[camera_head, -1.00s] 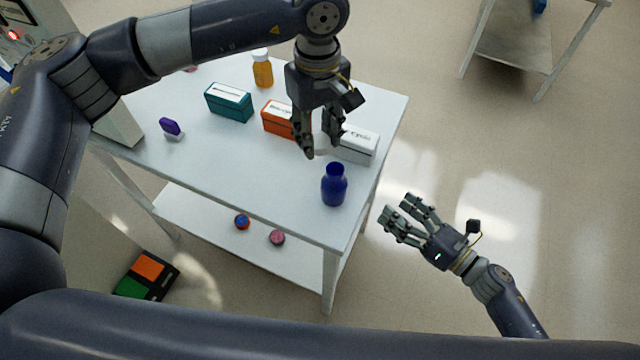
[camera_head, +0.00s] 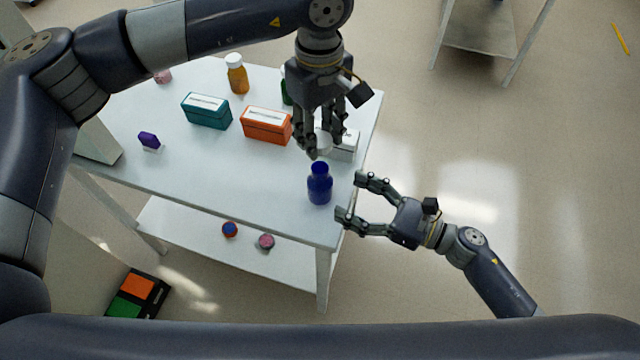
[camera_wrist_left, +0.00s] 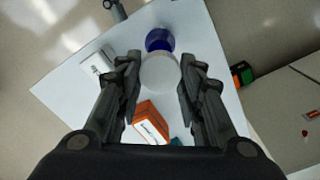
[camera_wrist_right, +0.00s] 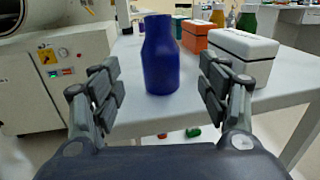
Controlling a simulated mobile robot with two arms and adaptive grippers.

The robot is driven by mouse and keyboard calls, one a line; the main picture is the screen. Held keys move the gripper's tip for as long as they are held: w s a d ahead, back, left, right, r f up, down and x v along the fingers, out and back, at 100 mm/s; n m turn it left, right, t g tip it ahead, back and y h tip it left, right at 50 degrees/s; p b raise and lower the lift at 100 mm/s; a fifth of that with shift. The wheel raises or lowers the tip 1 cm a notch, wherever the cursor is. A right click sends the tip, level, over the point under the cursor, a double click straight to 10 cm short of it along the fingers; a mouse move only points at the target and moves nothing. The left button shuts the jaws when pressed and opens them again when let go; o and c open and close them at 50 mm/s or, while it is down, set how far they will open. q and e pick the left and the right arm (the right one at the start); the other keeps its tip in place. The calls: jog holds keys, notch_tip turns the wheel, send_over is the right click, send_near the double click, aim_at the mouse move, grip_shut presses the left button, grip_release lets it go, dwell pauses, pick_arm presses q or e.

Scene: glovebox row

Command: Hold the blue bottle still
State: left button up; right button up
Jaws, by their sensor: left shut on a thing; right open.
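The blue bottle (camera_head: 320,188) stands upright and uncapped near the table's front right corner. It also shows in the right wrist view (camera_wrist_right: 160,62) and, seen from above, in the left wrist view (camera_wrist_left: 159,40). My right gripper (camera_head: 349,197) is open at the table's right edge, its fingers pointing at the bottle; in the right wrist view the bottle appears between the fingers, touching neither. My left gripper (camera_head: 321,146) is shut on a white round cap (camera_wrist_left: 160,74), held above the table just behind the bottle.
A white box (camera_head: 345,146) stands behind the bottle, partly hidden by my left gripper. An orange box (camera_head: 267,126), a teal box (camera_head: 207,112) and an amber bottle (camera_head: 237,76) stand farther left. The table top (camera_head: 240,175) is clear left of the bottle.

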aim_at(319, 182)
jog(key=x, duration=0.8)
jog(key=shift+w+a, duration=0.15)
jog(key=shift+a, duration=0.15)
jog(key=shift+c, duration=0.3)
jog(key=c, duration=1.6)
pick_arm(q)
notch_tip(319, 182, down, 5)
jog(key=shift+f, duration=0.1)
jog(key=shift+d+f, duration=0.15)
jog(key=shift+f, duration=0.65)
jog(key=shift+f, duration=0.55)
